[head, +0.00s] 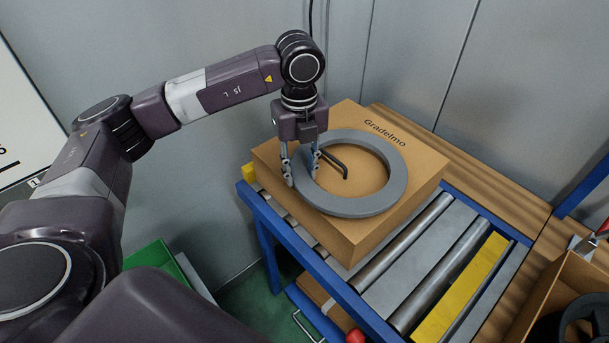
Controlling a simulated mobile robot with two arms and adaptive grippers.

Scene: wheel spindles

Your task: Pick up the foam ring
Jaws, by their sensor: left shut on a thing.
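The grey foam ring (392,190) lies flat on, or very close above, the top of a cardboard box (350,120) marked "Gradelmo". My left gripper (301,177) points down at the ring's left side, with one finger outside the ring and one inside its hole. It is shut on the ring's band. The fingers hide a small part of the ring there. I cannot tell whether there is a gap between ring and box. My right gripper is not in view.
A black hex key (335,163) shows within the ring's hole. The box stands on a blue-framed roller conveyor (408,238). An open carton (568,282) with dark parts stands at the lower right. A grey wall (425,60) rises close behind.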

